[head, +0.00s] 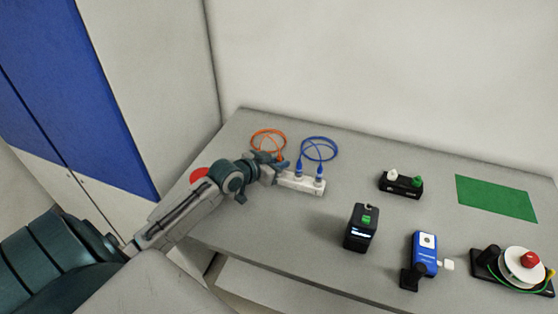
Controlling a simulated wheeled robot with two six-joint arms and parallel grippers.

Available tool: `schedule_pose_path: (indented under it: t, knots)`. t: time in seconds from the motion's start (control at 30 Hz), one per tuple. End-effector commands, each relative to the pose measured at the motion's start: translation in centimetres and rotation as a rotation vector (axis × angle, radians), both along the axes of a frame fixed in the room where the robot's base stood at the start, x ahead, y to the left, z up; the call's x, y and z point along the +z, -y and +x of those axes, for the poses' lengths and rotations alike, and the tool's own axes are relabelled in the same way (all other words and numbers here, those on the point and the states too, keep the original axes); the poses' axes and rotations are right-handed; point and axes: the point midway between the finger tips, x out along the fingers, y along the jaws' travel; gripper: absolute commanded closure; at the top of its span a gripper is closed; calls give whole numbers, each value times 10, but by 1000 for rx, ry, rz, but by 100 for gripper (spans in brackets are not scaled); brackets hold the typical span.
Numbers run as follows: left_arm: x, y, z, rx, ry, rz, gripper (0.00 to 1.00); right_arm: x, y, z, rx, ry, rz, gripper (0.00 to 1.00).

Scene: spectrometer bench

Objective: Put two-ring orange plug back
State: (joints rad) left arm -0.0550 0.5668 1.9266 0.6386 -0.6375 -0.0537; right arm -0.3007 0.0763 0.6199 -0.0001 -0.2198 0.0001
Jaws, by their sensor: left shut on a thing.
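An orange cable (254,138) lies in a loop at the back left of the bench and runs down behind my left gripper (281,167). The gripper is shut at the left end of a white socket block (308,187), on the orange plug where the cable ends. The plug is hidden by the fingers, so its rings and how deep it sits in the block cannot be told. Blue plugs (320,171) stand upright in the block, joined to a looped blue cable (334,148). My right gripper is not in view.
A black block (401,188) with a white and a green plug, a black device (358,230), a blue meter (425,250) and a reel (520,265) stand to the right. A green mat (497,198) lies bare. A red thing (199,174) shows behind my left arm.

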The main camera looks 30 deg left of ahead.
Motion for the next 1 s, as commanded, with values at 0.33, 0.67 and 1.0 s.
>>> schedule_pose_path:
  t: [0.33, 0.67, 1.0]
  knots:
    - [-3, 0, 0, 0, 0, 1, 77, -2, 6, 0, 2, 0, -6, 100]
    - [-2, 0, 0, 0, 0, 1, 65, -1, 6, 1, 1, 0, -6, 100]
    - [11, -6, -29, -5, 0, 8, 65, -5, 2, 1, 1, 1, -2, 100]
